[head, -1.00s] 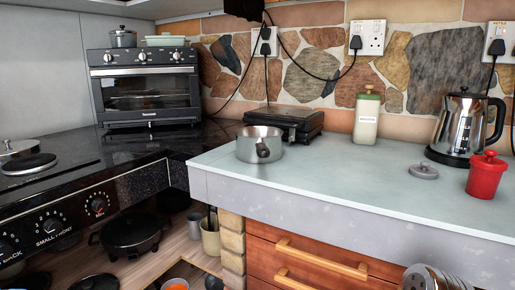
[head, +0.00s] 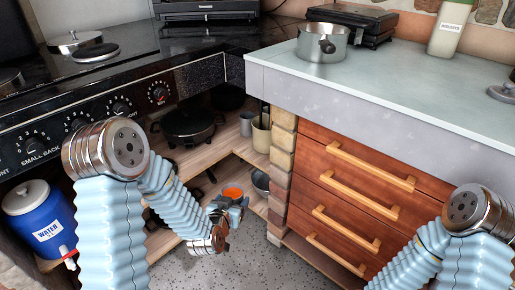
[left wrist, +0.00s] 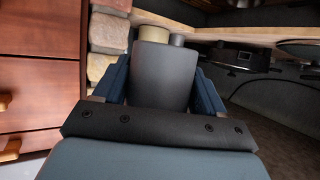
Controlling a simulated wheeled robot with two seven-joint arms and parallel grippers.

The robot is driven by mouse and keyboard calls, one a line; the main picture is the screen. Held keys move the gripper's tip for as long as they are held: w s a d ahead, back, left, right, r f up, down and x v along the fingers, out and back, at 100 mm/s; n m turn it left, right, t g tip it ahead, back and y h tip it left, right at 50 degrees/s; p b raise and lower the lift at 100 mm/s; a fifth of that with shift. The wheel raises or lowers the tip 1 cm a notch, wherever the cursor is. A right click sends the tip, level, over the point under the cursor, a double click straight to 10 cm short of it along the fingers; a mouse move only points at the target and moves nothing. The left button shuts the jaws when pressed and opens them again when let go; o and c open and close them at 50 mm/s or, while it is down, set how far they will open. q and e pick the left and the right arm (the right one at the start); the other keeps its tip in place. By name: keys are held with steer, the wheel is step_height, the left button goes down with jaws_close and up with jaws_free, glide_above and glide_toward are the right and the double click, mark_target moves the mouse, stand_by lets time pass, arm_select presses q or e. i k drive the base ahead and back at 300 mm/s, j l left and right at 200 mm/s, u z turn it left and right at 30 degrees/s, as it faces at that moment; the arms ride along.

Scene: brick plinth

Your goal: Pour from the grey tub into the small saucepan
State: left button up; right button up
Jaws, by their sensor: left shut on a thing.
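The grey tub (left wrist: 163,75) stands between the blue fingers of my left gripper (left wrist: 161,88) in the left wrist view. In the head view its orange contents (head: 233,192) show at the top, while my left gripper (head: 228,207) hides most of its side. The left gripper is shut on it, low at the shelf. My right gripper is out of view; only part of that arm shows.
The counter (head: 400,80) edge and wooden drawers (head: 345,190) stand right of the left gripper, with a brick pillar (head: 281,165) between. A second grey container (head: 261,182) is close by. A tan pot (head: 261,137) and dark pan (head: 188,125) stand behind. A black grill (head: 352,22) is behind the saucepan.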

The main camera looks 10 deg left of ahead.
mark_target(323, 43)
steer(key=j+z, duration=0.1)
steer(key=j, duration=0.9)
steer(key=z, duration=1.35)
